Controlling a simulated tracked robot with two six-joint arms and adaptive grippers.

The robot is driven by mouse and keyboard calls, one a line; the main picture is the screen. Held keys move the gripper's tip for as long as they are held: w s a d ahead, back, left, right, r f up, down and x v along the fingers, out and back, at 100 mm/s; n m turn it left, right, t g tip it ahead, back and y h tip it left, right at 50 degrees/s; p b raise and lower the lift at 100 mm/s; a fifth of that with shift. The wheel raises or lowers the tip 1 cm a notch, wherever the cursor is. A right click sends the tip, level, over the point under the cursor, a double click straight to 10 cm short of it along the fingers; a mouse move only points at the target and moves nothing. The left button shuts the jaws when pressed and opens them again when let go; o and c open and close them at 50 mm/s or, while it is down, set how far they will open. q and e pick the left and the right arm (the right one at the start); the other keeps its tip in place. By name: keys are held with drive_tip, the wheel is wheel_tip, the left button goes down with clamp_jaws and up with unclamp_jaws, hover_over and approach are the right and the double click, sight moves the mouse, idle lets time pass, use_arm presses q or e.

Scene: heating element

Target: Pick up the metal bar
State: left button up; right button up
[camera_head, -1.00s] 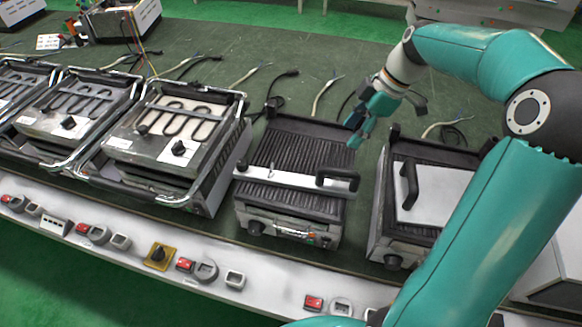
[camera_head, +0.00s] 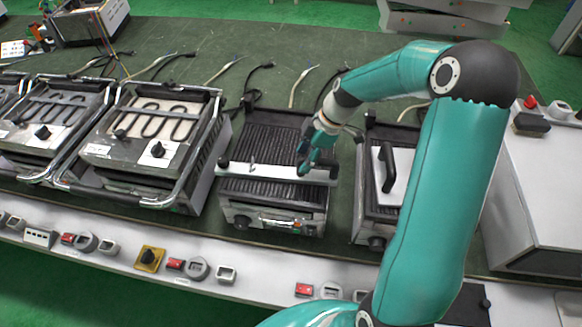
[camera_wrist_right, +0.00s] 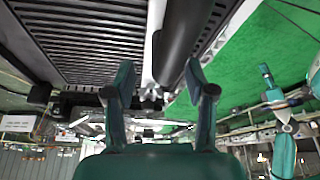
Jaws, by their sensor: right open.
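The metal bar (camera_head: 262,171) is a long silver strip with a black handle. It lies across the dark ribbed plate of the middle grill (camera_head: 276,140). The fingers are open; I cannot tell whether either touches the handle.
Another grill with a pale plate and black handle (camera_head: 389,168) stands close on the right. Units with looped heating elements (camera_head: 160,122) stand on the left. Loose cables lie behind on the green bench (camera_head: 225,50). Red switches and sockets line the white front ledge (camera_head: 215,255).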

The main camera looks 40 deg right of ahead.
drive_tip(key=shift+x, duration=1.6)
drive_tip(key=shift+s, duration=0.1)
drive_tip(key=shift+c, duration=0.3)
clamp_jaws()
